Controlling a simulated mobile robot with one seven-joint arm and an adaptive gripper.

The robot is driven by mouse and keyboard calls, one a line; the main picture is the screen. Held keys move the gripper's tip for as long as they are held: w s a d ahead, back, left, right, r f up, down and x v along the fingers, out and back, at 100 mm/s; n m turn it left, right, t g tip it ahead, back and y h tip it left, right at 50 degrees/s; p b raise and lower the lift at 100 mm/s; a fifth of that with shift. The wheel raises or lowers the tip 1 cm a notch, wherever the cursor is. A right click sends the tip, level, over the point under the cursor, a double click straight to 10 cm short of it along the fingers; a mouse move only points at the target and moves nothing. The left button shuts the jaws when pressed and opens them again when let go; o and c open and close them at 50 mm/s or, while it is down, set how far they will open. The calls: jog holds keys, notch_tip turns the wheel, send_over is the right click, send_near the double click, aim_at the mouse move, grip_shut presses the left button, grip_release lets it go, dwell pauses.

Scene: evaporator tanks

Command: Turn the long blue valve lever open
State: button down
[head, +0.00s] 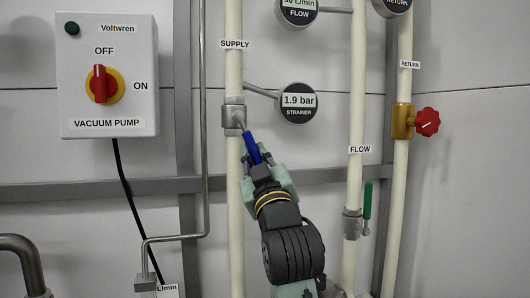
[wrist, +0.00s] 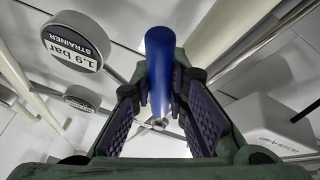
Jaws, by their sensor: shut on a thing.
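The long blue valve lever (head: 252,144) belongs to the metal valve (head: 233,115) on the pipe labelled SUPPLY. It slants down and slightly right from the valve. My gripper (head: 258,166) is shut on the lower end of the lever in the head view. In the wrist view the blue lever (wrist: 160,62) stands between the two purple-padded fingers of my gripper (wrist: 160,108). The fingers hide part of the lever's lower end in the head view.
A strainer gauge (head: 298,102) reading 1.9 bar sits right of the valve. The vacuum pump box (head: 107,75) is at left. A green lever (head: 367,201) and a red knob (head: 427,122) are on pipes at right. A grey rail (head: 120,188) crosses behind.

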aim_at(239, 148)
jog(key=shift+s+a+f+m+h+p, duration=0.15)
jog(key=shift+a+m+h, duration=0.45)
jog(key=shift+m, duration=0.6)
jog(key=shift+s+a+f+m+h+p, duration=0.1)
jog(key=shift+s+a+m+h+p, duration=0.15)
jog(key=shift+a+m+h, duration=0.7)
jog(key=shift+s+a+f+m+h+p, duration=0.1)
jog(key=shift+m+h+p, duration=0.25)
jog(key=shift+m, duration=1.1)
jog(key=shift+h, duration=0.3)
jog(key=c, duration=1.6)
grip_release()
jog(key=shift+o, duration=0.2)
jog(key=v, duration=0.7)
jog(key=shift+s+f, duration=0.2)
jog(key=shift+s, duration=0.05)
